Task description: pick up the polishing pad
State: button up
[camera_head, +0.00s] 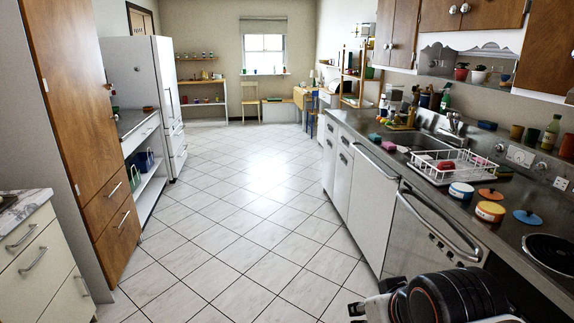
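I cannot say for certain which thing is the polishing pad. Another pink piece (446,165) shows at the white dish rack. They are too small to tell apart by texture. My gripper (362,307) shows only in part at the bottom edge, low in front of the dishwasher and well short of the counter. My dark arm link hides part of it, and its fingers cannot be made out clearly.
The counter (460,205) runs along the right with a sink (415,141), the dish rack (438,179), pots with lids and a coil hob (549,250). Bottles stand behind the sink. The tiled floor (240,210) is clear between the counter and the left cabinets and fridge.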

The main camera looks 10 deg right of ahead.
aim_at(389, 145)
jog(key=i+j+z, duration=0.25)
jog(key=i, duration=1.85)
jog(key=l, duration=0.1)
